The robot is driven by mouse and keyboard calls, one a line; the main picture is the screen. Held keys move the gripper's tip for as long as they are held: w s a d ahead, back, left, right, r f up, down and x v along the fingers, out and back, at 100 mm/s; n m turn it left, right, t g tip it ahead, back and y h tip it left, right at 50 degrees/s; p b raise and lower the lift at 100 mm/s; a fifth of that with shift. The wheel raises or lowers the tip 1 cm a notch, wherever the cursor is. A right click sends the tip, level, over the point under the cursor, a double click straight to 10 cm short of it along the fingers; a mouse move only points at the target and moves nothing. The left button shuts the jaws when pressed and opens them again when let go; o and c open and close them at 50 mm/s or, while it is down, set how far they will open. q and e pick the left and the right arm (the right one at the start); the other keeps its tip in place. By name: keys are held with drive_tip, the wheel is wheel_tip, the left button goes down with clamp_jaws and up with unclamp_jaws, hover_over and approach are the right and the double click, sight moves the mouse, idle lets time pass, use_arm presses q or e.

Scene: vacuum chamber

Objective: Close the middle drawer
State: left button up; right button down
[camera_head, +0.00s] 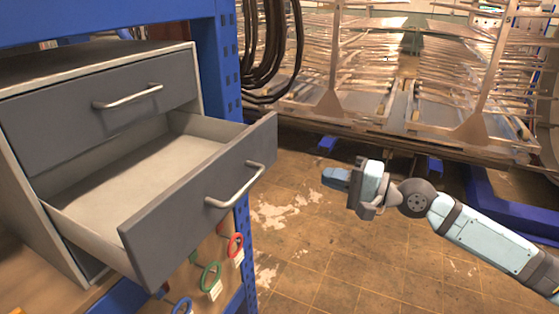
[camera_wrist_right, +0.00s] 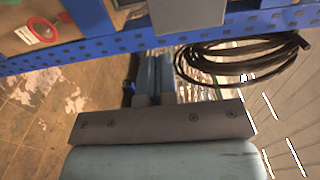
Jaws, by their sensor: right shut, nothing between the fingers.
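The middle drawer (camera_head: 190,221) is pulled well out of the grey cabinet (camera_head: 186,62) in the head view. Its inside is bare. Its dark grey front carries a curved metal handle (camera_head: 236,189). The top drawer (camera_head: 60,122), with a similar handle, sits flush above it. My right gripper (camera_head: 328,176) is to the right of the middle drawer front, apart from it, its fingers pointing left. It is shut and empty. Its blue fingers also show in the right wrist view (camera_wrist_right: 155,72). My left gripper is not in view.
A blue post (camera_head: 227,60) stands beside the cabinet. Black cables (camera_head: 268,45) hang behind it and show in the wrist view (camera_wrist_right: 240,60). Red, green and blue rings (camera_head: 210,276) hang below the drawer. A large metal rack (camera_head: 330,100) stands behind. The floor (camera_head: 320,250) between is clear.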

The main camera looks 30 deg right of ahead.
drive_tip(key=p+x, duration=0.3)
drive_tip(key=x, duration=0.7)
drive_tip(key=shift+w+a+p, duration=0.15)
drive_tip(key=shift+w+p, duration=0.1)
drive_tip(key=shift+p, duration=0.05)
drive_tip(key=shift+w+a+f, duration=0.1)
drive_tip(key=shift+w+a, duration=0.3)
drive_tip(key=shift+w, duration=0.2)
drive_tip(key=shift+w+a+p, duration=0.3)
drive_tip(key=shift+w+p, duration=0.05)
drive_tip(key=shift+w, duration=0.05)
drive_tip(key=p, duration=0.2)
approach(201, 146)
drive_tip(key=b+x, duration=0.2)
drive_tip(key=x, duration=0.8)
drive_tip(key=shift+a+r, duration=0.1)
drive_tip(key=shift+r, duration=0.3)
